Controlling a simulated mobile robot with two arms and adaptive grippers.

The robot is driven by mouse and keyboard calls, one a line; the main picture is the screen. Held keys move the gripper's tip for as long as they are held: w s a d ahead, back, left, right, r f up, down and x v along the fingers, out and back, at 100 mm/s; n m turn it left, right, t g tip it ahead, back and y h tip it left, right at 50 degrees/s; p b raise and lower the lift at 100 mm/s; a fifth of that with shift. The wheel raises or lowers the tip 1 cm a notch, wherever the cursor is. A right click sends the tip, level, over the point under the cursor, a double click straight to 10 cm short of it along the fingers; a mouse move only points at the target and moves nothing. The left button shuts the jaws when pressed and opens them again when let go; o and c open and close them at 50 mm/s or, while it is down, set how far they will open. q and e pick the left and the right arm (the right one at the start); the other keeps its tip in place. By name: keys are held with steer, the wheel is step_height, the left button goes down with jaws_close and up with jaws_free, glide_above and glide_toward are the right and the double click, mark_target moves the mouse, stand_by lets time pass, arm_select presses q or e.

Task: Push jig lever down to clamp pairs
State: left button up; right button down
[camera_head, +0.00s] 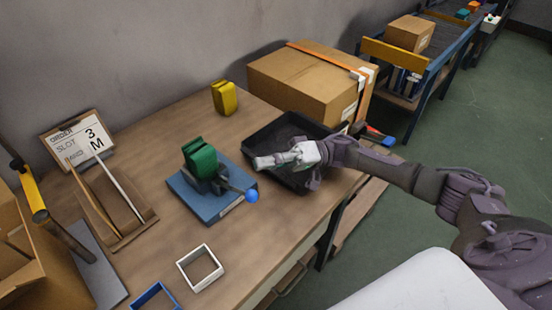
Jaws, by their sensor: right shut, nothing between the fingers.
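The jig has a blue base (205,207) on the wooden table, left of my right gripper. A green folded bundle, seemingly socks (199,157), stands upright in its dark holder. The jig lever (235,187) points right from the holder and ends in a blue ball knob (252,196). My right gripper (258,163) is shut and empty. In the picture it is above and slightly right of the knob, in front of the black tray and apart from the lever. My left gripper is not in view.
A black tray (262,134) lies behind my right gripper. A yellow bundle (224,98) stands behind the jig, with a large cardboard box (293,84) at the back. A white square frame (200,268) lies in front. An order sign (77,142) stands left.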

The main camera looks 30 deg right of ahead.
steer(key=r+p, duration=0.1)
steer(key=p, duration=0.1)
glide_above(232, 189)
steer(key=r+v, duration=0.1)
steer(key=v, duration=0.2)
steer(key=s+f, duration=0.1)
steer(key=s+d+f, duration=0.1)
steer(key=s, duration=0.1)
steer(key=shift+s+d+f, duration=0.1)
steer(key=shift+s, duration=0.05)
steer(key=shift+s+d+f, duration=0.15)
steer(key=shift+s+f, duration=0.3)
steer(key=shift+f, duration=0.25)
